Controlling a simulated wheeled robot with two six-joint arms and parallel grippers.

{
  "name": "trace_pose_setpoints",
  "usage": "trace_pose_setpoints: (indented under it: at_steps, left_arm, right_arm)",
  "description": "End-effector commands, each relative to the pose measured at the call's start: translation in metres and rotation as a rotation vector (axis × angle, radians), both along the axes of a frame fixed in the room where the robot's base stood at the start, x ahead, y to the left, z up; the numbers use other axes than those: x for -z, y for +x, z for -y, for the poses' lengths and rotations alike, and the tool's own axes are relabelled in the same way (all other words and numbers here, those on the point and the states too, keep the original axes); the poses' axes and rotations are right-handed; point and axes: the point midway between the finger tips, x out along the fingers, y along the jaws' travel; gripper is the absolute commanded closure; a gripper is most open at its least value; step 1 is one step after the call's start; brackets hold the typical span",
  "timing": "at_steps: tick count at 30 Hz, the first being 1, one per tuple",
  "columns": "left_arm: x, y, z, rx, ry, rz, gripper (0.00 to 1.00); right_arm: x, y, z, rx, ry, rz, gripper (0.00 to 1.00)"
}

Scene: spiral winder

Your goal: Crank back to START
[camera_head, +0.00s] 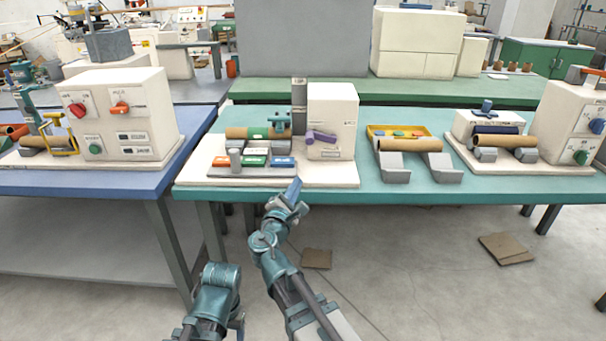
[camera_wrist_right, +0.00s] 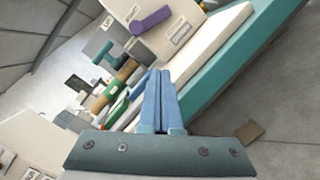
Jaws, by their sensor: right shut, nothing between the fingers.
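The winder is a cream box (camera_head: 333,112) on a cream base at the middle of the teal table. A purple crank handle (camera_head: 320,137) lies against its front; it also shows at the top of the right wrist view (camera_wrist_right: 151,20). A brown tube (camera_head: 240,132) with a green band lies left of the box, with a teal clamp-like part (camera_head: 278,121) above it. Any START mark is too small to read. My right gripper (camera_head: 294,187) is shut and empty at the table's front edge, below and apart from the crank. Its blue fingers (camera_wrist_right: 162,98) are together. My left gripper is out of view.
To the right are a grey cradle (camera_head: 440,167) with a tube, a yellow tray (camera_head: 412,130) and another machine (camera_head: 568,115). A blue table (camera_head: 90,183) with a machine stands left.

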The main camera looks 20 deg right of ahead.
Motion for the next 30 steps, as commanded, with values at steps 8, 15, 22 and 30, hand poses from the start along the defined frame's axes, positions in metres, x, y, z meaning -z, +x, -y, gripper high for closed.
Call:
trace_pose_setpoints:
  at_steps: [8, 15, 22, 30]
  left_arm:
    - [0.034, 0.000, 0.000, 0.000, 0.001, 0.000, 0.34]
    - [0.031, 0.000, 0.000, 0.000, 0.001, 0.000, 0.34]
    - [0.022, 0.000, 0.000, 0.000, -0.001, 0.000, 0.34]
    - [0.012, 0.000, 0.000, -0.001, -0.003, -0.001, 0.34]
  right_arm:
    - [0.008, 0.016, -0.020, -0.081, -0.263, -0.005, 1.00]
    - [0.003, 0.022, -0.019, -0.084, -0.276, -0.006, 1.00]
    - [-0.005, 0.057, -0.004, -0.082, -0.274, -0.006, 1.00]
    - [-0.015, 0.107, 0.019, -0.082, -0.273, -0.006, 1.00]
